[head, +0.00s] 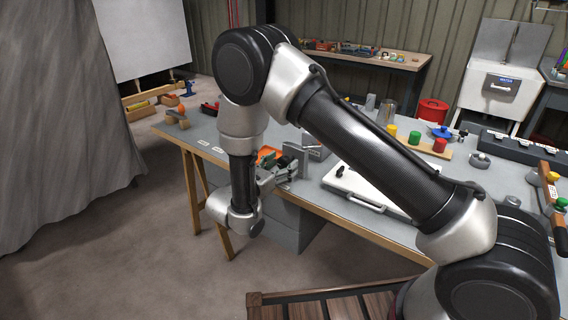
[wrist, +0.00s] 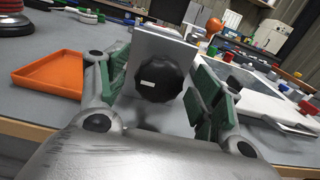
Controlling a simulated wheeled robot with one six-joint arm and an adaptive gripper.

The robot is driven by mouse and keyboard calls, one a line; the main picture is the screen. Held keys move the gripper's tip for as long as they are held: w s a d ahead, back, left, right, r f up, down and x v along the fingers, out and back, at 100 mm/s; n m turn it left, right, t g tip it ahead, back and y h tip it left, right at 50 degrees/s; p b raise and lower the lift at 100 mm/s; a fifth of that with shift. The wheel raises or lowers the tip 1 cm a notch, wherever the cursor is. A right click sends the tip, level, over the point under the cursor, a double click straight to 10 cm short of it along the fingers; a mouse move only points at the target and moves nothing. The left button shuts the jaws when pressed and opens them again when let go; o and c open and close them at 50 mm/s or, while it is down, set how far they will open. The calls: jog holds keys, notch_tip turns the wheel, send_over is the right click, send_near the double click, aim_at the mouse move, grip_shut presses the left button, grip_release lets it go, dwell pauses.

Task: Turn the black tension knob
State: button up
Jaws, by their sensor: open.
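The black tension knob (wrist: 160,80) is a lobed dial with a small white mark. It sits on the face of an upright grey plate (wrist: 181,52) on the bench. In the wrist view, my gripper (wrist: 160,95) is open, with green-padded fingers to the left and right of the knob. I cannot tell whether either pad touches it. In the head view, my gripper (head: 272,176) is at the bench's front edge, by the grey bracket (head: 294,158); the knob cannot be made out there.
An orange tray (wrist: 50,82) lies left of the gripper. A white case (head: 366,190) lies to the right on the bench (head: 330,222). A grey curtain (head: 60,110) hangs at the left.

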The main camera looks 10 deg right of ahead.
jog(key=shift+w+d, duration=0.5)
jog(key=c, duration=1)
